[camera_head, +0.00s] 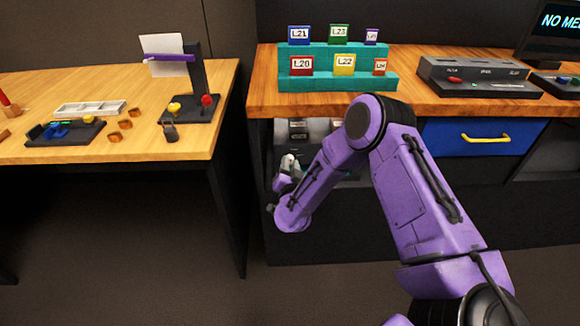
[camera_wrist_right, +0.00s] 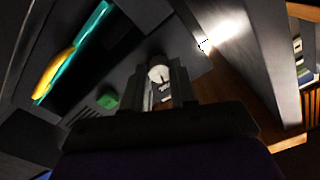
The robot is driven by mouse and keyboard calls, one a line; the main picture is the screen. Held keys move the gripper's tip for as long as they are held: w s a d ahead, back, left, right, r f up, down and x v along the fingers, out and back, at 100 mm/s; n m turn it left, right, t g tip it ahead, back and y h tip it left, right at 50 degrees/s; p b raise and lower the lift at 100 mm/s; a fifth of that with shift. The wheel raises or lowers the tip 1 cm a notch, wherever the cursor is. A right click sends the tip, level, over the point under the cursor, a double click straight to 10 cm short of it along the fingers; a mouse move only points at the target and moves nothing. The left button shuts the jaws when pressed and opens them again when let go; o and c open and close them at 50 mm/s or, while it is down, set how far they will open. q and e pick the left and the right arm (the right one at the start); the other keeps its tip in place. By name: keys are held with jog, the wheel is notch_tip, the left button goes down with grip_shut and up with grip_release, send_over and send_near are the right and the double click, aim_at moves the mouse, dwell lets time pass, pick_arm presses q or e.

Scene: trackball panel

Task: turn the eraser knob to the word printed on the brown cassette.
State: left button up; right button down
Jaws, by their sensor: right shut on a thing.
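My right gripper (camera_head: 287,172) reaches into the dark open space under the right-hand desk, beside a grey unit (camera_head: 318,130). In the right wrist view its two fingers (camera_wrist_right: 159,78) are shut on a round, pale-faced knob (camera_wrist_right: 159,72). A small white label (camera_wrist_right: 165,92) with dark marks shows just below the knob; its wording is too small to read. I cannot tell for certain that this is the eraser knob. No brown cassette can be made out in either view. My left gripper is not in view.
On the right-hand desk stand a teal stepped rack (camera_head: 335,84) with labelled cards and a grey slotted device (camera_head: 478,75). A blue drawer (camera_head: 467,138) with a yellow handle is below. The left table (camera_head: 130,155) holds small items. A dark gap separates the two desks.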

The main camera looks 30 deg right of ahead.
jog(key=m+b, duration=0.1)
jog(key=m, duration=0.4)
jog(key=shift+f+m, duration=0.1)
jog(key=shift+m, duration=0.3)
dwell(0.4)
jog(key=c, duration=0.9)
grip_release()
jog(key=v, duration=1)
jog(key=shift+s+a, duration=0.25)
